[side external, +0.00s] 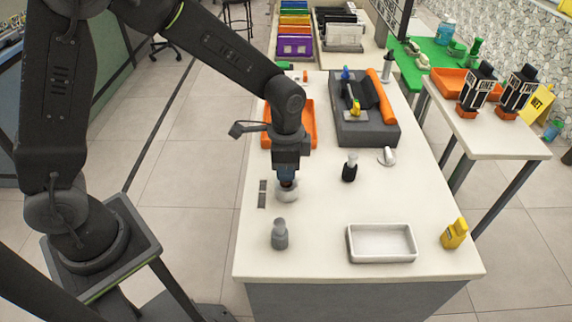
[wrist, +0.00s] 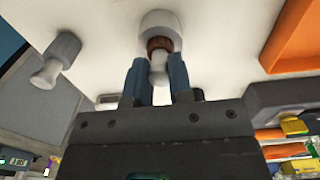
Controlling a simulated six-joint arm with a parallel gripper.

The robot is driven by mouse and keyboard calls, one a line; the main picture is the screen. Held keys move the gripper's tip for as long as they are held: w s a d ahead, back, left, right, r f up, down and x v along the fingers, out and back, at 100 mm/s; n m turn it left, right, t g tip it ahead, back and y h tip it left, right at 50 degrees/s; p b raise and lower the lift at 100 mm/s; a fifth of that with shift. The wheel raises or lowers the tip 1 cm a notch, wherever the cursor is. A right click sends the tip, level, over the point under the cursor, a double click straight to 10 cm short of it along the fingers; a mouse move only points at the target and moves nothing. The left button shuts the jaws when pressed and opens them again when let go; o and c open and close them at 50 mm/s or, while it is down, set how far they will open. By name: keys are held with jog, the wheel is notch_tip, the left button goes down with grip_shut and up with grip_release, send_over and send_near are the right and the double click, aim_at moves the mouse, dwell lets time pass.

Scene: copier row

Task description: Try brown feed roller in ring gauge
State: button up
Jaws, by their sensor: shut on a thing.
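My gripper (side external: 287,174) points down at the near left part of the white table. In the wrist view its two blue fingers (wrist: 159,62) are shut on the pale shaft of the brown feed roller (wrist: 159,44). The roller's brown band also shows just under the fingers in the side view (side external: 287,184). The pale ring gauge (side external: 288,194) stands on the table directly below, and it shows in the wrist view (wrist: 160,22). The brown band is at the gauge's mouth, with its lower end hidden. I cannot tell how deep it sits.
A grey roller (side external: 279,236) stands in front, a black one (side external: 349,168) to the right. A white tray (side external: 355,244) and yellow bottle (side external: 454,234) are near the front edge. An orange tray (side external: 312,123) and dark grey unit (side external: 365,133) stand behind. Table between gauge and tray is clear.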

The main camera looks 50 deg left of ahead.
jog(key=o, duration=0.9)
notch_tip(320, 180, up, 14)
jog(key=s+a+r+n+t, duration=0.1)
jog(key=s+a+n+t, duration=0.1)
jog(key=s, duration=0.3)
jog(key=s+a+r+n+t, duration=0.1)
jog(key=s+a+n, duration=0.2)
jog(key=s, duration=0.3)
jog(key=s+a+r+n+t, duration=0.1)
jog(key=s+a+n+t, duration=0.1)
jog(key=s, duration=0.4)
jog(key=shift+s+a+r+n+t, duration=0.1)
jog(key=shift+a+n+t, duration=0.05)
jog(key=shift+a+n, duration=0.3)
jog(key=shift+a+r+n+t, duration=0.15)
jog(key=shift+a+n, duration=0.2)
jog(key=shift+n, duration=0.2)
